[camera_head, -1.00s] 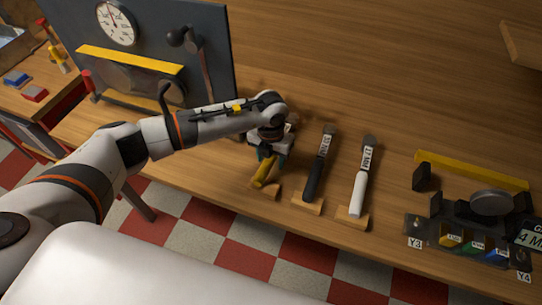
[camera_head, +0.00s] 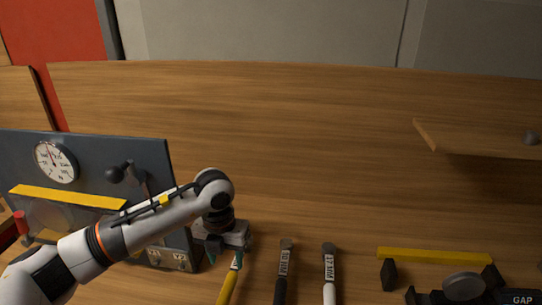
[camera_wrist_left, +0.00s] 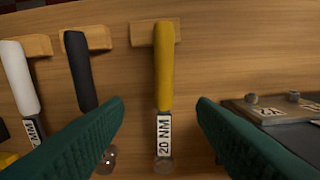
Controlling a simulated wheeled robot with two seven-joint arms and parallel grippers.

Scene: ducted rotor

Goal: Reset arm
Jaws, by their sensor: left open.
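My left gripper (camera_head: 229,250) is over the bench at the lower left of the head view. Its green fingers are spread wide and empty in the wrist view (camera_wrist_left: 160,110). A yellow-handled tool (camera_head: 228,287) labelled 20 NM lies below the fingers. In the wrist view the yellow tool (camera_wrist_left: 164,65) shows in the gap between them, with space on both sides. My left arm reaches in from the lower left. My right gripper is not in view.
A black-handled tool (camera_head: 281,280) and a white-handled tool (camera_head: 329,275) lie to the right. A dark panel with a gauge (camera_head: 56,162) stands at the left. A fixture with a yellow bar (camera_head: 433,256) is at the lower right. The bench's middle is clear.

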